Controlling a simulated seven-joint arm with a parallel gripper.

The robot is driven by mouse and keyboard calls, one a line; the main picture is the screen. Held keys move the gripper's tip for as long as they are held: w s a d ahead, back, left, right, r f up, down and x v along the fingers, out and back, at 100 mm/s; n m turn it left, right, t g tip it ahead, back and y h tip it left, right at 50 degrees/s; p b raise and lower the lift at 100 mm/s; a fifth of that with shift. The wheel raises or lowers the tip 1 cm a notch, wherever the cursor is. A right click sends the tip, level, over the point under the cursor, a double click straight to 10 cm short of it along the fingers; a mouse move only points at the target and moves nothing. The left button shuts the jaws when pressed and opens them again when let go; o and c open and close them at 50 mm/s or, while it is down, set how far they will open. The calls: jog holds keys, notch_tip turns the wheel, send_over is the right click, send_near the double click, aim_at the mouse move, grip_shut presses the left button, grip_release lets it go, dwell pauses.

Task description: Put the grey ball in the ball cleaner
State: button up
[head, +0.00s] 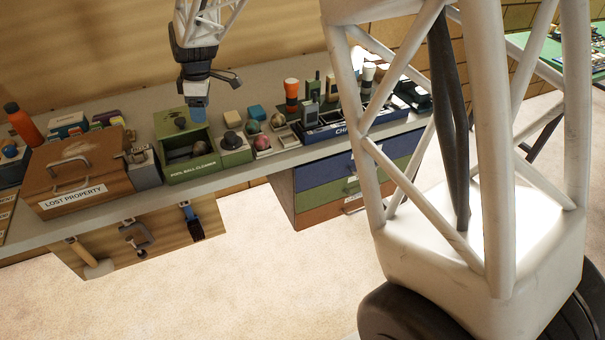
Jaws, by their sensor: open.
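The green ball cleaner (193,170), labelled "POOL BALL CLEANER", stands open on the bench at left centre. I cannot tell which is grey.
A brown "LOST PROPERTY" box (80,175) and a grey device (143,168) stand left of the cleaner. An orange bottle (22,124) is at far left. Torches and radios stand in a charger (325,130) to the right. Drawers (330,185) hang below the bench.

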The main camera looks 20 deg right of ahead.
jog(key=s+d+r+m, duration=0.4)
jog(key=s+r, duration=0.2)
jog(key=s, duration=0.5)
jog(key=s+d+m, duration=0.2)
jog(key=s+m, duration=0.1)
jog(key=s, duration=0.7)
jog(key=s+d+m+t+h, duration=0.1)
jog(key=s+d+m, duration=0.2)
jog(key=s, duration=0.7)
jog(key=s+d+m+t, duration=0.1)
jog(key=s+m, duration=0.4)
jog(key=s, duration=0.6)
jog(key=shift+d+r, duration=0.2)
jog(key=shift+d, duration=0.6)
jog(key=shift+h, duration=0.3)
